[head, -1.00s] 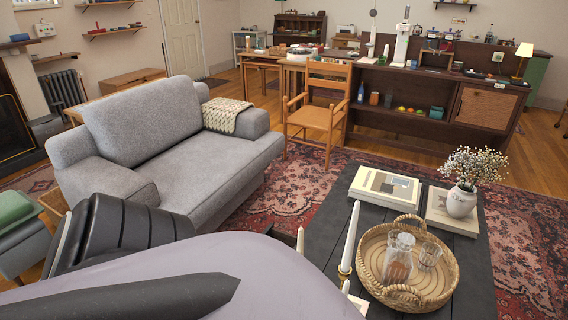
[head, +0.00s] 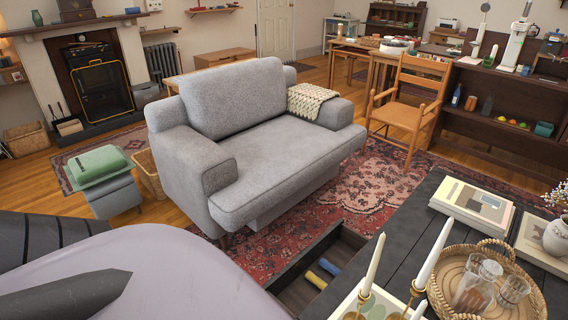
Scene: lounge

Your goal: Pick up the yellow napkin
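A small yellow roll (head: 316,280), which looks like the rolled yellow napkin, lies in an open drawer (head: 294,267) at the near side of the dark coffee table (head: 398,240). A blue roll (head: 330,267) lies beside it, slightly farther back. Parts of my own body fill the lower left and hide the near part of the drawer.
White candles (head: 372,264) in brass holders stand close to the drawer's right. A wicker tray (head: 437,290) with glasses and a book (head: 470,200) are on the table. A grey armchair (head: 275,160) stands behind the drawer, with red rug (head: 262,243) between.

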